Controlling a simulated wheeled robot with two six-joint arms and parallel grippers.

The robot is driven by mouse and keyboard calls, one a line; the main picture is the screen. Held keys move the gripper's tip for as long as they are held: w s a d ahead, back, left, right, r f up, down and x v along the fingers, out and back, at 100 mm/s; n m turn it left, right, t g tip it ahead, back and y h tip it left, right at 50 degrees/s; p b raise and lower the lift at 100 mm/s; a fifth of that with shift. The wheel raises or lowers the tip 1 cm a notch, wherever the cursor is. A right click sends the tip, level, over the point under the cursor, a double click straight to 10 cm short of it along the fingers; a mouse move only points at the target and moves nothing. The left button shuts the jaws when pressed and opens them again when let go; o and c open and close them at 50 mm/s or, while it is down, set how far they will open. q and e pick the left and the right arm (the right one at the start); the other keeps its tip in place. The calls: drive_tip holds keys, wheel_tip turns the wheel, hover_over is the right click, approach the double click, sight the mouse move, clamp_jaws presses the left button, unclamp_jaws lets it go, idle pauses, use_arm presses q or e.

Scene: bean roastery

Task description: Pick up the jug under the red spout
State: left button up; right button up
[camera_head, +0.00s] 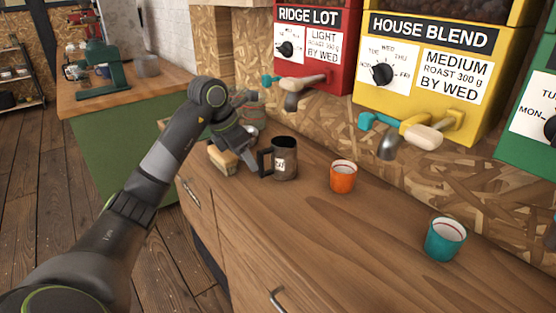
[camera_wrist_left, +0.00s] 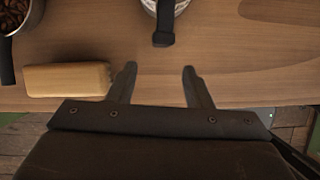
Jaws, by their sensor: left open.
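The jug (camera_head: 285,163) is dark grey with a small pale label and a black handle on its left side. It stands upright on the wooden counter below the red dispenser's spout (camera_head: 292,100). In the left wrist view its black handle (camera_wrist_left: 163,36) points toward my gripper, and most of its body is cut off by the top edge. My left gripper (camera_head: 250,159) is just left of the handle. In the left wrist view its two fingers (camera_wrist_left: 159,82) are apart with nothing between them, and the handle lies ahead of the gap. My right gripper is not in view.
A tan block (camera_head: 222,159) lies beside my left gripper; it also shows in the left wrist view (camera_wrist_left: 67,80). A bean-filled container (camera_wrist_left: 14,16) stands beyond it. An orange cup (camera_head: 343,178) and a teal cup (camera_head: 445,240) stand to the jug's right, with bare counter between them.

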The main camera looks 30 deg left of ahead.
sight(258, 160)
use_arm(q)
drive_tip(key=shift+w+d, duration=0.3)
drive_tip(key=shift+w, duration=0.3)
drive_tip(key=shift+w+d, duration=0.3)
drive_tip(key=shift+w, duration=0.25)
drive_tip(key=x, duration=0.5)
drive_tip(key=shift+p, duration=0.3)
clamp_jaws()
